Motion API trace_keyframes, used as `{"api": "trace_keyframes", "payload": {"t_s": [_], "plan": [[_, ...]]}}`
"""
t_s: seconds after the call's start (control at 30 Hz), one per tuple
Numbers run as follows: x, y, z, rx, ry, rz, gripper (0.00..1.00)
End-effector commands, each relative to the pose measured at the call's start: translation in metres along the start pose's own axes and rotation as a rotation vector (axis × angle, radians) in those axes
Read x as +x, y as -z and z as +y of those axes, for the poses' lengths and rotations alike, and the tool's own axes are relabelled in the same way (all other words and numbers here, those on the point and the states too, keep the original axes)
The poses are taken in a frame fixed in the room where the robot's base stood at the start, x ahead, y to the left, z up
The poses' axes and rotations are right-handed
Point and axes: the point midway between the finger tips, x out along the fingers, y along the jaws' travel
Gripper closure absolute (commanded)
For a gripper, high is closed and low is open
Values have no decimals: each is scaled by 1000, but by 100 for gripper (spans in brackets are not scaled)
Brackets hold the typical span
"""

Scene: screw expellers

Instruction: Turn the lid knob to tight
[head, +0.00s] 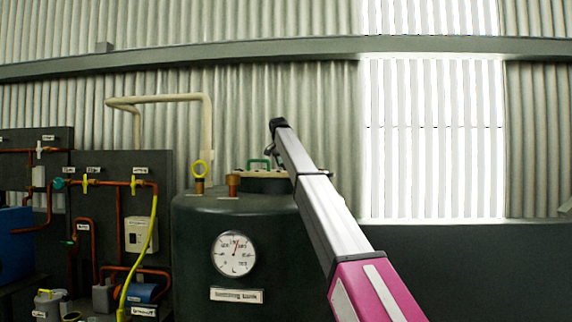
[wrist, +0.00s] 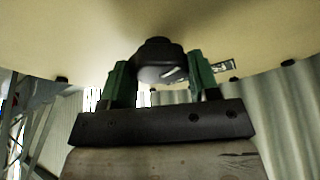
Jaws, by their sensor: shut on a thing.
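The tank (head: 240,215) is a dark green cylinder with a round gauge on its front. Its cream lid (head: 240,172) shows as a thin bolted strip on top, partly behind my arm. In the wrist view the lid (wrist: 60,35) fills the upper part of the picture, with bolts along its rim. The black lid knob (wrist: 158,50) stands on it. My gripper (wrist: 160,72) has its two green fingers on either side of the knob and is shut on it. In the head view the knob and fingertips cannot be made out clearly. A small label (wrist: 222,66) sits beside the knob.
A yellow ring-topped fitting (head: 200,175) and a copper-coloured fitting (head: 233,184) stand on the tank left of the lid. A beige pipe (head: 165,98) rises behind. Panels with copper pipes and valves (head: 85,185) are at the left. A corrugated wall closes the back.

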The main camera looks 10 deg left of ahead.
Motion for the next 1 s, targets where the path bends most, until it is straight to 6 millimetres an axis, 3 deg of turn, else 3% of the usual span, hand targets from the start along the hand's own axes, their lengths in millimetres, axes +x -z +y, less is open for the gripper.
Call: {"api": "trace_keyframes", "payload": {"t_s": [0.43,1.0], "plan": [[0,0,-2,267,-110,-2,68],[0,0,-2,335,-138,-1,68]]}}
